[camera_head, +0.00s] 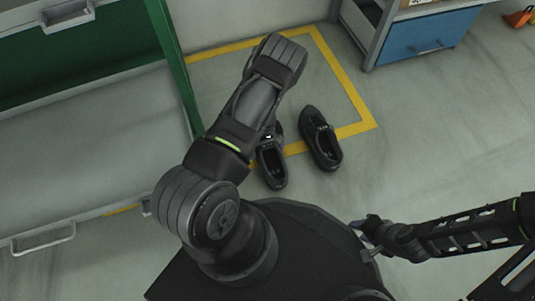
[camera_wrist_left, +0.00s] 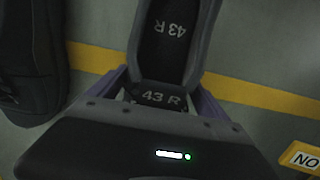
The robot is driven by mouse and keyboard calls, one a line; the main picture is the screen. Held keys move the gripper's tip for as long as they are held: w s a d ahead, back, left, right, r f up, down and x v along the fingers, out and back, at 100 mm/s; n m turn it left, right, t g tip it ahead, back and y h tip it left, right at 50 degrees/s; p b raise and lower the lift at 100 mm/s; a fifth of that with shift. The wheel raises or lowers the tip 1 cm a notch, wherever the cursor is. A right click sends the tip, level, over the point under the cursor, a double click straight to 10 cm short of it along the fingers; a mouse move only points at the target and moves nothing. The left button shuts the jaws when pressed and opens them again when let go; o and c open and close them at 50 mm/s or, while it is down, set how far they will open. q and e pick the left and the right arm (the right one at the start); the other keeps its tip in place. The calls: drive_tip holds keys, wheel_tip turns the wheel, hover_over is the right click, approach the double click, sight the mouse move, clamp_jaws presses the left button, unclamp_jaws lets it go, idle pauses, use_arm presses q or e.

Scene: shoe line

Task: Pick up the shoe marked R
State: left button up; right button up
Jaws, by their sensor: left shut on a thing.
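The shoe marked R (camera_head: 272,172) is a dark shoe partly hidden behind my left arm in the head view. In the left wrist view its opening (camera_wrist_left: 165,45) shows "43 R" on the insole and on the heel. My left gripper (camera_wrist_left: 160,98) is shut on its heel end, with purple fingers on both sides. I cannot tell whether the shoe touches the floor. A second dark shoe (camera_head: 321,140) stands to its right, and it also shows at the left of the left wrist view (camera_wrist_left: 30,65). My right gripper (camera_head: 368,230) is apart from both shoes; its fingers are unclear.
Yellow floor tape (camera_head: 347,75) runs around the area behind the shoes. A green and grey unit (camera_head: 90,140) stands at left, and a blue-drawer cabinet (camera_head: 430,36) at the back right. The floor right of the shoes is clear. A yellow-edged sign (camera_wrist_left: 302,158) is at the lower right in the wrist view.

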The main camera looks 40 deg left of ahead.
use_arm(q)
drive_tip(key=shift+w, duration=0.1)
drive_tip(key=c, duration=0.5)
drive_tip(key=shift+r, duration=0.1)
drive_tip(key=shift+c, duration=0.2)
wheel_tip(320, 180, up, 10)
drive_tip(key=p, duration=0.4)
